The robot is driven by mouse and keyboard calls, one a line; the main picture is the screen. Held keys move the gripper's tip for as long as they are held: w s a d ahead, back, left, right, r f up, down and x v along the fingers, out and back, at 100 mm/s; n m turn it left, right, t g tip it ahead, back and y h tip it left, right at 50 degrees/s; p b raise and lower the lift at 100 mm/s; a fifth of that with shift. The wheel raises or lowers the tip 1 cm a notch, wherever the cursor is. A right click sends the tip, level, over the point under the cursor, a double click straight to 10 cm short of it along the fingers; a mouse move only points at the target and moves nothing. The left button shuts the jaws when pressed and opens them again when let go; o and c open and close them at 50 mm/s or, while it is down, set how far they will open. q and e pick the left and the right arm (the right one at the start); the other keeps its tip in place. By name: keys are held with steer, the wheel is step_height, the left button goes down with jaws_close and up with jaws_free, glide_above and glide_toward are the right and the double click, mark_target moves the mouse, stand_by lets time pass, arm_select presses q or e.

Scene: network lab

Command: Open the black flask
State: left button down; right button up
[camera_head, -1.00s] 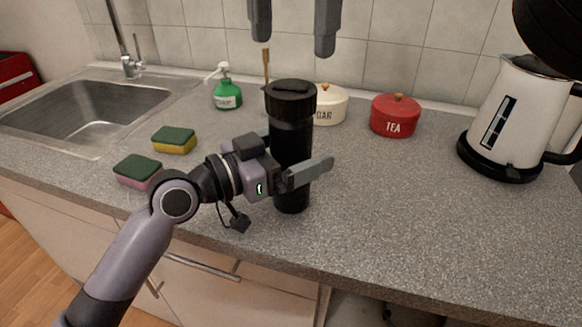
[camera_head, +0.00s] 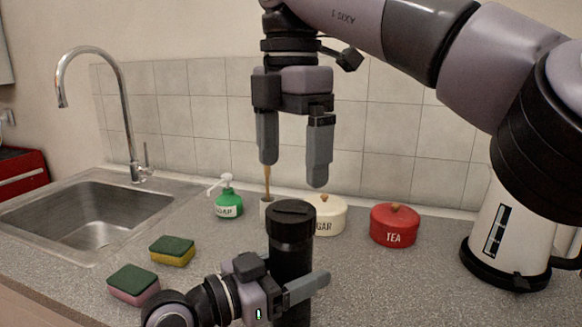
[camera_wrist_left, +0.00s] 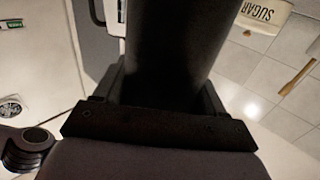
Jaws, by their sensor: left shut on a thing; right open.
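The black flask (camera_head: 291,262) stands upright on the grey counter, with its dark lid (camera_head: 291,216) on top. My left gripper (camera_head: 300,290) is shut around the flask's body, below the lid. The flask's dark body (camera_wrist_left: 175,45) fills the middle of the left wrist view between the fingers. The flask's base is out of the head view. My right gripper (camera_head: 292,165) is open and empty, pointing down above the lid, with a clear gap between its fingertips and the lid.
Behind the flask stand a cream sugar pot (camera_head: 327,216) and a red tea pot (camera_head: 394,226). A white kettle (camera_head: 508,235) is at the right. A green soap bottle (camera_head: 228,204), two sponges (camera_head: 172,251) and the sink (camera_head: 95,215) are at the left. The tiled wall is behind.

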mark_target(291, 210)
steer(key=m, duration=0.6)
steer(key=shift+m, duration=0.4)
steer(key=shift+f, duration=4)
